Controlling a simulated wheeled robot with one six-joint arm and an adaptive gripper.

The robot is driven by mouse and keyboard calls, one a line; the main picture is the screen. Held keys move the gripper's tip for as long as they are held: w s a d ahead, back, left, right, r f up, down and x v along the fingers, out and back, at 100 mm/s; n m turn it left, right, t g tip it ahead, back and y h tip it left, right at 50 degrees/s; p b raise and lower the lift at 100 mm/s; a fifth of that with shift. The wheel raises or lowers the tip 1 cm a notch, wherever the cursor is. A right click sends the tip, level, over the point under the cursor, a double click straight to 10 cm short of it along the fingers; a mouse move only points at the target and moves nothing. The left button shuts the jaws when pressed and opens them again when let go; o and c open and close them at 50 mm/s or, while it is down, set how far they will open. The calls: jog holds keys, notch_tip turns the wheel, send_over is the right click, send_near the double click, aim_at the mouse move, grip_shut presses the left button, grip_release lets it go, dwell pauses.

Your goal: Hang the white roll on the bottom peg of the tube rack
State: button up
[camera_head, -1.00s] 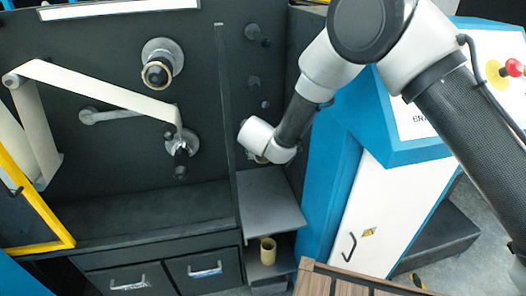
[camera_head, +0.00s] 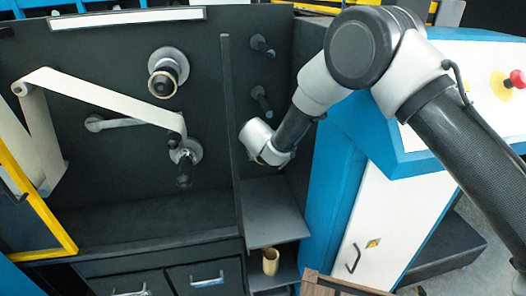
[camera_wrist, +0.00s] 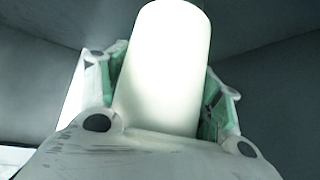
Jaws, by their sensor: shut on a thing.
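The white roll (camera_wrist: 165,65) stands out between the two green-padded fingers of my gripper (camera_wrist: 163,85) in the wrist view, held at its near end. In the head view my wrist is at the front of the narrow bay right of the divider; the fingers and the roll are hidden behind it. The tube rack is the column of dark pegs on that bay's back wall. An upper peg (camera_head: 262,45) and a peg below it (camera_head: 262,97) are visible and bare. Any lower peg is hidden behind my wrist.
A grey shelf (camera_head: 272,212) lies below my wrist, with a tan tube (camera_head: 270,262) standing on the level beneath. The dark divider (camera_head: 231,130) is close on the left. A blue and white cabinet (camera_head: 375,205) stands to the right.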

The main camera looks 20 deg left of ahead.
dwell(0.3)
jog(key=o, duration=1.2)
jog(key=shift+s, duration=0.1)
